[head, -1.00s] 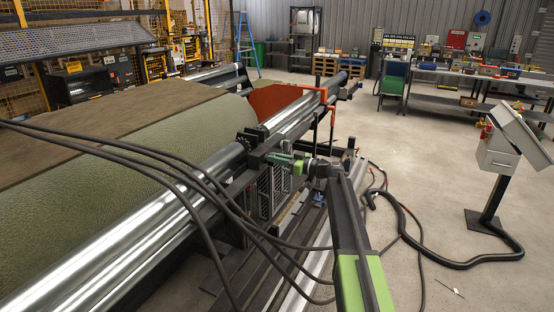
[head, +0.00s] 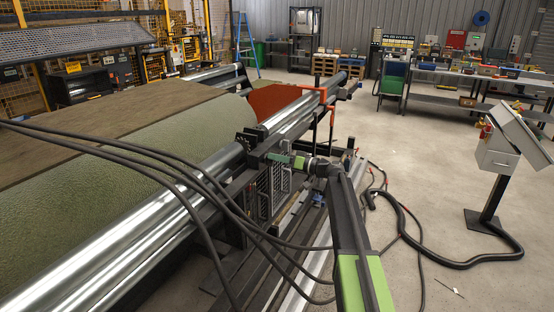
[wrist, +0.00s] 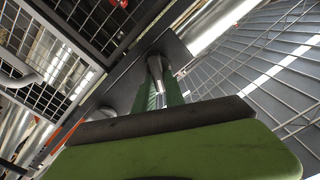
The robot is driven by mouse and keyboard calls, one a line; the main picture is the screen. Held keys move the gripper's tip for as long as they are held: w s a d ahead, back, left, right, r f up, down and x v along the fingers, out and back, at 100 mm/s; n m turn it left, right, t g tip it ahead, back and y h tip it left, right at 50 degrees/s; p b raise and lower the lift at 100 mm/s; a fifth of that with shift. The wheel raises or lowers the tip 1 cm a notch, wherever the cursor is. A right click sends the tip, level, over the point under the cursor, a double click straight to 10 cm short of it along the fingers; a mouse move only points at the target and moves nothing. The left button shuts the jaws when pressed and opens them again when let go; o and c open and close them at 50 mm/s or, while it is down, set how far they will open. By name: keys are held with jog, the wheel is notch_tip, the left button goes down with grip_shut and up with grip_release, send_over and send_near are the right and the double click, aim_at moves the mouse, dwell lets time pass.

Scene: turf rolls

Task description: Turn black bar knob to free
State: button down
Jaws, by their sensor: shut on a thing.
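My gripper (head: 277,158) reaches from the right to the dark side frame (head: 255,170) of the roller machine. In the wrist view, its two green fingers (wrist: 158,72) are shut on a small greyish-dark piece in front of a dark plate (wrist: 118,88). This piece fits the black bar knob (wrist: 157,62), which is mostly hidden between the fingers. The knob is too small and covered in the head view to tell its angle. The wrist view is tilted, with my green gripper body across the bottom.
Long shiny rollers (head: 150,235) and green turf (head: 150,150) lie to the left. Black cables (head: 190,180) loop across the front. Wire mesh guards (wrist: 265,65) stand close beside my gripper.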

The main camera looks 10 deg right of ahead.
jog(key=m, duration=0.8)
jog(key=f+m+b, duration=0.1)
jog(key=m, duration=0.2)
jog(key=shift+w+m, duration=0.2)
jog(key=shift+m, duration=0.2)
jog(key=shift+f, duration=0.1)
dwell(0.3)
jog(key=c, duration=1.4)
grip_release()
jog(key=shift+d, duration=0.1)
